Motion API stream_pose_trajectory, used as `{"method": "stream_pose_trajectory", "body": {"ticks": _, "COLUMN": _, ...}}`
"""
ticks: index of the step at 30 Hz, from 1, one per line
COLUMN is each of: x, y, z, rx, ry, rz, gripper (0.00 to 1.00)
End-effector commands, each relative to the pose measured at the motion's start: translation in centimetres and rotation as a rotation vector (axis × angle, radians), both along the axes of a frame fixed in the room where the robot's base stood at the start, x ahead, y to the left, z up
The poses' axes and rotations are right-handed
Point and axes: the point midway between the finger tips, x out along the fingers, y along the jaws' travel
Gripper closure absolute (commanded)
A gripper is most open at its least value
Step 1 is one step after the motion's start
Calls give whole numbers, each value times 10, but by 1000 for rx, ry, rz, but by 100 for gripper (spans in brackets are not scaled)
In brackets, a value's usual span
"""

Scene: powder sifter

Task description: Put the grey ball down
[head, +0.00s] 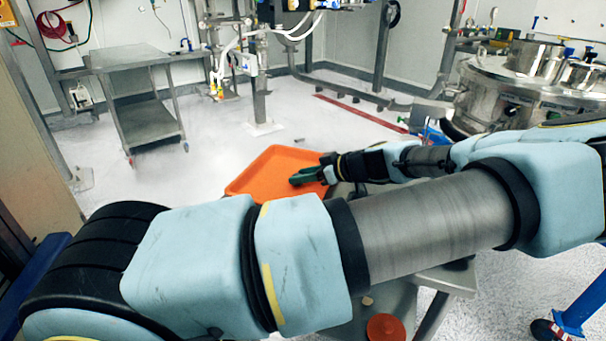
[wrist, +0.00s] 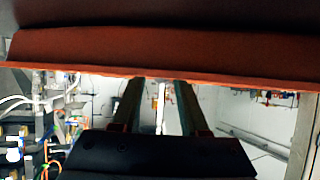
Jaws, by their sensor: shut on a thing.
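My gripper (head: 299,179) reaches in from the right over the orange tray (head: 262,165) in the head view, with its green fingers just above the tray's inside. In the wrist view my gripper (wrist: 158,90) has its two fingers side by side with a gap between them, and the orange tray (wrist: 160,50) spans the top and hides the fingertips. The grey ball does not show in either view. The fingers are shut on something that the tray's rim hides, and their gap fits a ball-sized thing.
A grey table (head: 447,279) stands below my arm, with a round orange-red thing (head: 385,328) near its front. A metal cart (head: 140,95) stands at the back left. A large steel vessel (head: 510,85) stands at the right. Open floor lies left of the tray.

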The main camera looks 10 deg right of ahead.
Motion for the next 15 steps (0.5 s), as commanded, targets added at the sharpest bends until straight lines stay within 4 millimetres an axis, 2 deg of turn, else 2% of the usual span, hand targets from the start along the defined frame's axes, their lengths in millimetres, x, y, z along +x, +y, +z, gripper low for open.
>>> {"method": "stream_pose_trajectory", "body": {"ticks": 1, "x": 0, "y": 0, "z": 0, "rx": 0, "ry": 0, "rz": 0, "gripper": 54}}
{"method": "stream_pose_trajectory", "body": {"ticks": 9, "x": 0, "y": 0, "z": 0, "rx": 1, "ry": 1, "rz": 0, "gripper": 25}}
{"method": "stream_pose_trajectory", "body": {"ticks": 15, "x": 0, "y": 0, "z": 0, "rx": 1, "ry": 1, "rz": 0, "gripper": 25}}
